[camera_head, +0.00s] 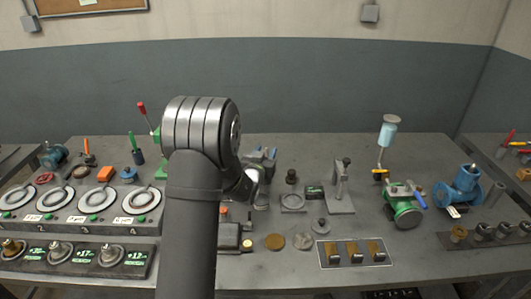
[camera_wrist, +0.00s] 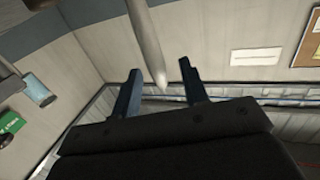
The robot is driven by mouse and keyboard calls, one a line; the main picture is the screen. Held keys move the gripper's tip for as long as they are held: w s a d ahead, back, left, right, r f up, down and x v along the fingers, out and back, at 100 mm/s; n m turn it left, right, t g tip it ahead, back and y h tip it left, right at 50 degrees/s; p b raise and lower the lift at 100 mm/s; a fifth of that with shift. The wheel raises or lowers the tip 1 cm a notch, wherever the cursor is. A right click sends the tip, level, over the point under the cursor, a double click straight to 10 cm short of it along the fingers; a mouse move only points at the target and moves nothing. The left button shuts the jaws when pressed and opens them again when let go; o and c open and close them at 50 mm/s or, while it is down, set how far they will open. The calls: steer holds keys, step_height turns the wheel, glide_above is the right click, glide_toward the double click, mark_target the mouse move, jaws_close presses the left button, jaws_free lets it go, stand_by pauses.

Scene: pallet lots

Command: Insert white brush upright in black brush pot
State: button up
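A small dark cylinder (camera_head: 291,177) stands right of my gripper. Which one is the black brush pot is unclear.
An orange-handled tool (camera_head: 87,147) stands upright at the back left. A panel with several round plates (camera_head: 98,200) fills the left side. A grey stand (camera_head: 340,190), a green valve (camera_head: 404,212) and a blue pump (camera_head: 459,188) occupy the right. My arm hides the bench centre-left.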

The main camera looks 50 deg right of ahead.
steer(key=v, duration=1.7)
steer(key=shift+a, duration=0.25)
stand_by(0.4)
steer(key=x, duration=1.7)
steer(key=shift+d, duration=0.3)
steer(key=shift+r, duration=0.25)
steer(key=shift+a, duration=0.15)
